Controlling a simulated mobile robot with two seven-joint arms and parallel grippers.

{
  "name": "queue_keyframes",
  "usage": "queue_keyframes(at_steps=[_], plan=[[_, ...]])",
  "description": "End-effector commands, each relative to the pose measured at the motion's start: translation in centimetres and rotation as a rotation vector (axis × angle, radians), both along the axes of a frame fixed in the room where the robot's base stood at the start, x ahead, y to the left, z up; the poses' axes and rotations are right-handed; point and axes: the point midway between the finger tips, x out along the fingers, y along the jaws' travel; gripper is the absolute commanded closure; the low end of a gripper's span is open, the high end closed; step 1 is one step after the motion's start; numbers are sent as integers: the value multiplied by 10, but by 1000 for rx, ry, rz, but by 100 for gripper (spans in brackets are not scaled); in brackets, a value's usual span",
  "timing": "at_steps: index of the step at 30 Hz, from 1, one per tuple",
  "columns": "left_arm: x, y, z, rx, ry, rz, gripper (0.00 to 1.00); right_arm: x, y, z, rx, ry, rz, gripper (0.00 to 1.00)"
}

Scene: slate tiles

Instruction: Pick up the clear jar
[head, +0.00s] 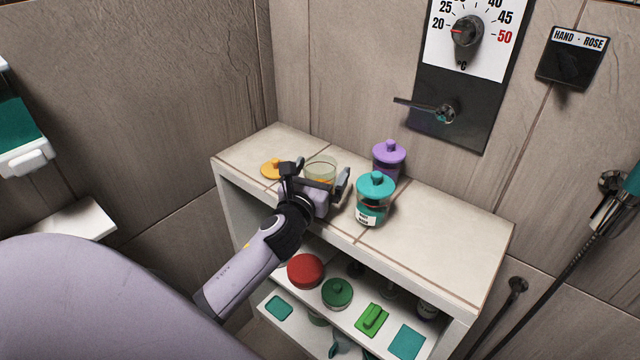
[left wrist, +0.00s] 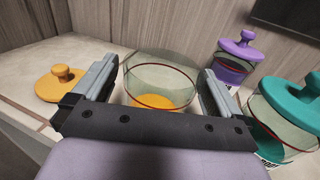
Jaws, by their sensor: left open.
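The clear jar (head: 321,168) stands without a lid on the tiled top of the shelf unit, with something orange in its bottom. In the left wrist view the jar (left wrist: 160,82) is upright between the two fingers of my left gripper (left wrist: 158,82). In the head view my left gripper (head: 315,176) is open, with one finger on each side of the jar. I cannot tell whether either finger touches the glass. A yellow-orange lid (head: 272,168) with a knob lies left of the jar; it also shows in the left wrist view (left wrist: 60,83). My right gripper is not in view.
A teal-lidded jar (head: 373,200) and a purple-lidded jar (head: 388,160) stand close to the right of my gripper. The shelf top (head: 450,225) is clear farther right. The lower shelf holds a red lid (head: 305,271), a green lid (head: 337,292) and other items. A tiled wall rises behind.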

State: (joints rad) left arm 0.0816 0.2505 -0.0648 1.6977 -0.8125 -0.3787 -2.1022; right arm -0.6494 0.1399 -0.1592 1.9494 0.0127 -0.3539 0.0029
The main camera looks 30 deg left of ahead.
Motion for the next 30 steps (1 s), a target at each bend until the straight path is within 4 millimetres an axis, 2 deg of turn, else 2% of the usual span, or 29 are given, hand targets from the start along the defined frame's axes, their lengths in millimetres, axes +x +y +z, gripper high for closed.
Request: queue_keyframes(at_steps=[1,2,3,7,16,20,25,30], plan=[[0,0,0,0,0,0,0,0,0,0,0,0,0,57],[0,0,0,-1,0,0,7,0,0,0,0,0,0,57],[0,0,0,-1,0,0,20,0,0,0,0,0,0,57],[0,0,0,-1,0,0,62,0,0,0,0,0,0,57],[0,0,2,-1,-2,-1,62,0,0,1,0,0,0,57],[0,0,11,1,-4,-2,62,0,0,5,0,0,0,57],[0,0,37,4,-5,-3,62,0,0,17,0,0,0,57],[0,0,83,6,-10,-3,62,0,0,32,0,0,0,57]])
